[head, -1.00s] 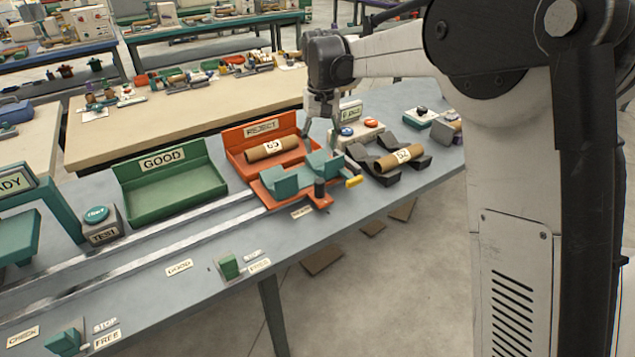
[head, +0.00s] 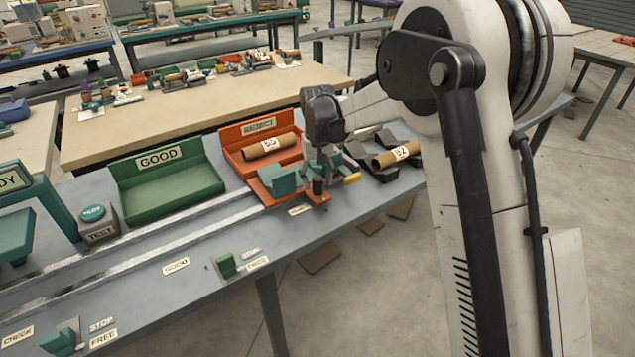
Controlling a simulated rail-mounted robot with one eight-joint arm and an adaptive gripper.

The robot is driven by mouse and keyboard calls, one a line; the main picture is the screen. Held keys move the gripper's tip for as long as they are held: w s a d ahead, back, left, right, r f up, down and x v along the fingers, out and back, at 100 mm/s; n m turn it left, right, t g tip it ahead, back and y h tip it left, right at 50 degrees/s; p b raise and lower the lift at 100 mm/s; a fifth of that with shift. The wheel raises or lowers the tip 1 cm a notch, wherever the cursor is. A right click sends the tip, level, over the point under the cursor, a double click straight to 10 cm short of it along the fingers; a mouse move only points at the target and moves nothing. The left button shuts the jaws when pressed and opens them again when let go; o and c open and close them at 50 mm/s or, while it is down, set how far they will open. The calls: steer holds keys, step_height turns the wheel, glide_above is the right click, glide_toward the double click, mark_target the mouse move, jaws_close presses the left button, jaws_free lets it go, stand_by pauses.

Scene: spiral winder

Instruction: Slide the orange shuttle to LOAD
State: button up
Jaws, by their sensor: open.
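The orange shuttle (head: 264,191) sits at the right end of the rails, in front of the orange REJECT tray (head: 233,156). It carries teal cradle blocks (head: 280,181) and has a dark upright knob (head: 317,188) at its front. The cradle seems empty, though its right part is hidden behind my gripper. My gripper (head: 319,180) points down over the knob, open, with its fingers close to it. I cannot tell whether they touch it. No LOAD label is readable in the head view.
Two rails (head: 150,243) run left from the shuttle, past the green GOOD tray (head: 205,186). Green stops (head: 226,264) and (head: 62,343) stand at the front edge beside FREE labels. A tube marked 65 (head: 283,144) lies in the REJECT tray; another tube (head: 390,157) rests on black supports at right.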

steer(key=shift+f, duration=0.35)
jaws_close()
steer(key=shift+s, duration=0.1)
